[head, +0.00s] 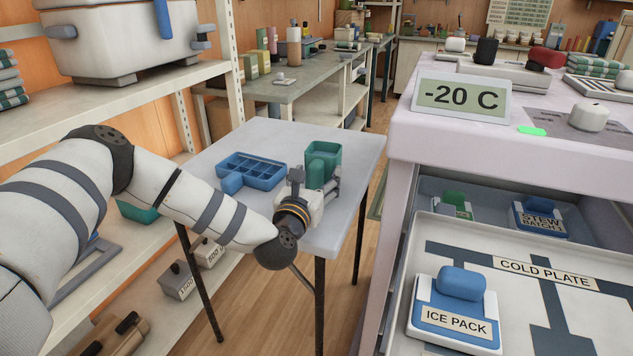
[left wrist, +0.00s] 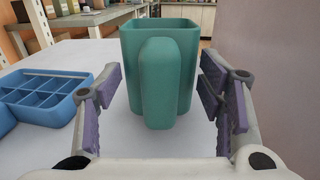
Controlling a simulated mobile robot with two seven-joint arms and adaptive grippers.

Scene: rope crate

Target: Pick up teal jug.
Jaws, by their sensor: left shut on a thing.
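The teal jug (head: 323,152) stands upright at the right side of the small grey table (head: 215,150). In the left wrist view the jug (left wrist: 158,75) is straight ahead, its thick handle facing the camera. The exact contact of the pads is hard to see. The jug's base seems to be at table height. My right gripper is in neither view.
A blue divided tray (head: 252,168) lies left of the jug on the table. A freezer chest (head: 420,150) with an open drawer stands close on the right; an ice pack (head: 455,310) lies in it. Shelves (head: 110,105) stand at the left.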

